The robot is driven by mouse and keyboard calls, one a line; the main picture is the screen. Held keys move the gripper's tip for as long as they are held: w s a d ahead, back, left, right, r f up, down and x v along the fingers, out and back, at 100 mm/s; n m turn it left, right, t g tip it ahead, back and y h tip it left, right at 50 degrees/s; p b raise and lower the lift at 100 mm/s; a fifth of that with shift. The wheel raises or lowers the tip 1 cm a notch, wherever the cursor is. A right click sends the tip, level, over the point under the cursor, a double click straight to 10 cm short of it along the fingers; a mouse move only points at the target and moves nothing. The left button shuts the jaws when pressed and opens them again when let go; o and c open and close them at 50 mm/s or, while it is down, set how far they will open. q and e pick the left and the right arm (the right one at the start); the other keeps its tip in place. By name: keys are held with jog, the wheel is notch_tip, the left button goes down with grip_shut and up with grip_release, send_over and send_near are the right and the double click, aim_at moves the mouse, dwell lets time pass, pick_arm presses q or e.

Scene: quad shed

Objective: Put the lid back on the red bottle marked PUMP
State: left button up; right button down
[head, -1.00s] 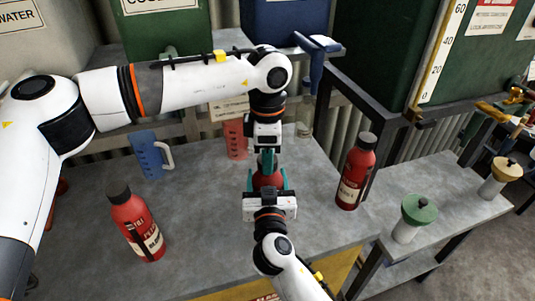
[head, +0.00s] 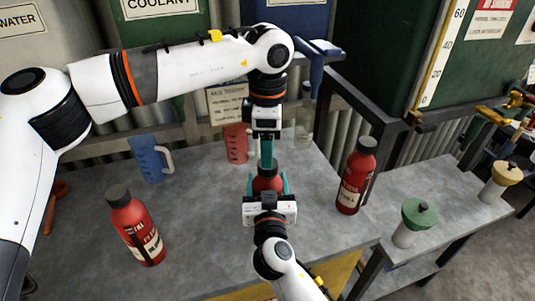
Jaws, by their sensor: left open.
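A red bottle (head: 267,184) stands in the middle of the bench, between the teal fingers of my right gripper (head: 268,186). The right gripper comes from the near side and is shut around the bottle. My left gripper (head: 267,153) points straight down just above the bottle's top, open, its teal fingers seen nearly edge-on. A dark cap-like part (head: 267,165) shows at the bottle's top, partly hidden by these fingers. I cannot tell how it is seated. The bottle's marking is hidden.
Two other red bottles with dark caps stand left (head: 136,226) and right (head: 356,176). A blue jug (head: 148,158) and a red jug (head: 236,143) stand behind. Containers with green (head: 419,214) and yellow (head: 507,173) tops stand on the right side bench. Bare bench lies around the held bottle.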

pick_arm(q)
jog(key=shift+r, duration=0.2)
jog(key=shift+c, duration=0.3)
jog(key=n, duration=0.1)
jog(key=r+n, duration=0.1)
jog(key=n, duration=0.1)
jog(key=shift+r+n, duration=0.25)
jog(key=shift+n, duration=0.05)
notch_tip(320, 180, up, 2)
jog(key=n, duration=0.5)
jog(key=shift+f, duration=0.15)
jog(key=shift+f, duration=3.9)
jog(key=shift+c, duration=0.6)
jog(key=c, duration=0.9)
